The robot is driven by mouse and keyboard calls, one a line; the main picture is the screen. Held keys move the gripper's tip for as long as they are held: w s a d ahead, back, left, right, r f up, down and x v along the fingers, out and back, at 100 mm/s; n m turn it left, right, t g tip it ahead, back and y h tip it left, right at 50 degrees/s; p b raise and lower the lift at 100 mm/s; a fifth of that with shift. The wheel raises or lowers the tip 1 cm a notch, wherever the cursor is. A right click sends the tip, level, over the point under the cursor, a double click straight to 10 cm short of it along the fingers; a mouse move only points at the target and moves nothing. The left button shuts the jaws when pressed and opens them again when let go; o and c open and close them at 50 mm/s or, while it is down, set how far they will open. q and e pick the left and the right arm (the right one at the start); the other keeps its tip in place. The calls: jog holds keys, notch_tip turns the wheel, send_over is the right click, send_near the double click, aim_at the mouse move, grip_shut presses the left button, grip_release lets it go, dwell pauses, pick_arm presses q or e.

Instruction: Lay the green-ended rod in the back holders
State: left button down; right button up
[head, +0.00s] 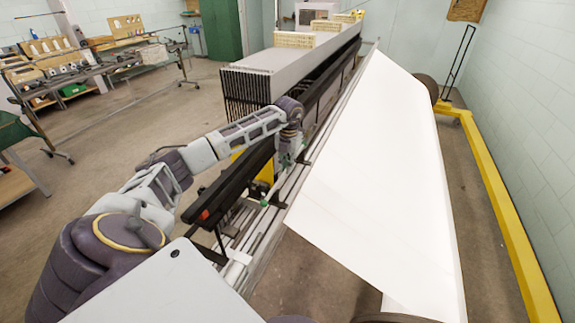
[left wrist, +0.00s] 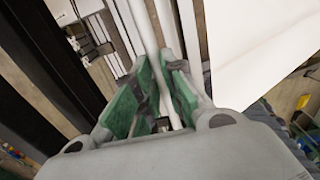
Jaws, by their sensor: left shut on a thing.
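My left gripper (head: 286,160) reaches down over the long rails of the machine in the middle of the head view. In the left wrist view its two green-padded fingers (left wrist: 158,88) are closed around a pale, thin rod (left wrist: 146,32). A small green spot (head: 264,203) shows on the rails nearer to me, and looks like the rod's green end. The rod lies roughly along the rails. Its far end is hidden by the arm. I cannot make out the back holders clearly, nor whether the rod touches any. My right gripper is out of view.
A large white sheet (head: 375,190) slopes close on the right of the gripper. A black beam (head: 235,190) and a long rack of thin plates (head: 250,90) stand on its left. A yellow floor frame (head: 500,200) runs along the right wall. The floor at left is open.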

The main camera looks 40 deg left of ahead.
pick_arm(q)
jog(key=shift+f, duration=0.25)
jog(key=c, duration=1.4)
grip_release()
jog(key=shift+r, duration=0.15)
jog(key=shift+d+r, duration=0.15)
jog(key=shift+r, duration=5.75)
jog(key=shift+f, duration=0.1)
